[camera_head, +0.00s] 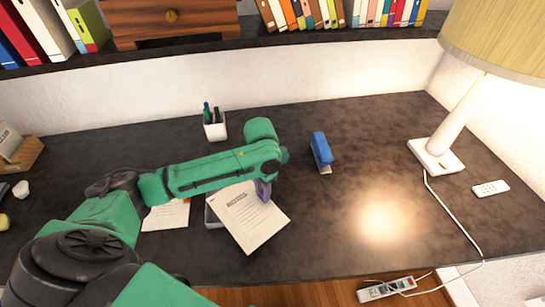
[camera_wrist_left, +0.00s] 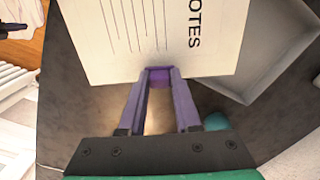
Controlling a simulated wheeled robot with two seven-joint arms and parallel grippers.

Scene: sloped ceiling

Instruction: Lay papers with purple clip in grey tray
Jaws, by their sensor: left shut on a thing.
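The papers (camera_head: 248,222) are a white printed stack with a purple clip (camera_wrist_left: 159,77) at their edge. My left gripper (camera_head: 264,188) is shut on the purple clip, and the papers extend from it toward the desk's front edge. The wrist view shows both fingers at the clip and the printed sheet (camera_wrist_left: 140,40) beyond them. The grey tray (camera_head: 209,214) is mostly hidden under the papers in the head view; its left part shows. In the wrist view the tray (camera_wrist_left: 233,92) lies to the right of the papers, with its inside partly visible. My right gripper is not seen.
Another sheet (camera_head: 166,216) lies left of the tray. A blue stapler (camera_head: 321,149), a pen cup (camera_head: 214,127) and a lamp (camera_head: 437,155) stand on the dark desk (camera_head: 340,215). A white remote (camera_head: 491,188) lies at the right. The desk right of the papers is clear.

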